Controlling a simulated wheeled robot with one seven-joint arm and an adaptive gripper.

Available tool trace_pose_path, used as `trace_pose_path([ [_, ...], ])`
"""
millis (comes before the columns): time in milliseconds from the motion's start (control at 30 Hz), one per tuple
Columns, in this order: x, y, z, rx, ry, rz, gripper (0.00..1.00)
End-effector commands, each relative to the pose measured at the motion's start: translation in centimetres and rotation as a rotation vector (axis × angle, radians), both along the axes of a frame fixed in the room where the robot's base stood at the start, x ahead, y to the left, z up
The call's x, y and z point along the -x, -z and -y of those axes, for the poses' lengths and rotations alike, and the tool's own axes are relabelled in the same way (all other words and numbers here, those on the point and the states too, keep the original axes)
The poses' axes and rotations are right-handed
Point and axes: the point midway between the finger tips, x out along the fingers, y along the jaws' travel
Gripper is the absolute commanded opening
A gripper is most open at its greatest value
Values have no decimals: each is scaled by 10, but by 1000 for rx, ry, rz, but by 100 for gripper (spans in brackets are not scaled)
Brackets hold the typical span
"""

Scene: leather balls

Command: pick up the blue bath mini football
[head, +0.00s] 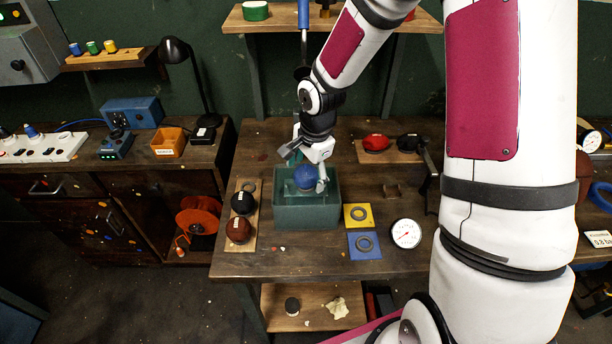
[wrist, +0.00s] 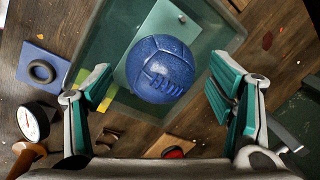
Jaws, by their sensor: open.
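The blue mini football (head: 306,177) sits in a teal, see-through bath (head: 309,216) on the workbench. In the wrist view the ball (wrist: 160,69) shows its stitched lacing and lies between my fingers, a little beyond their tips. My gripper (head: 306,166) is above the bath in the head view, with the ball just under it and one finger to the right of the ball. In the wrist view my gripper (wrist: 157,85) is open, its teal pads apart on both sides of the ball. I see no contact between pads and ball.
A board left of the bath holds a black ball (head: 242,202) and a brown ball (head: 238,230). Right of it are yellow and blue squares with rings (head: 364,244) and a dial gauge (head: 406,233). A red ball (head: 376,142) lies behind. The bath's walls surround the ball.

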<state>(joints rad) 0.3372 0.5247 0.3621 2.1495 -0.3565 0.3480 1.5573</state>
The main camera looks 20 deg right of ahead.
Motion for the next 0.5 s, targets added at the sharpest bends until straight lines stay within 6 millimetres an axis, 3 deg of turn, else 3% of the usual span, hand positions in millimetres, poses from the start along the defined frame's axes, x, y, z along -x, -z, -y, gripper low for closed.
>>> trace_pose_path([
  [167, -3, 18, -1, -1, 0, 1, 76],
  [433, -4, 21, -1, 0, 0, 2, 76],
  [500, -4, 21, -1, -1, 0, 2, 62],
])
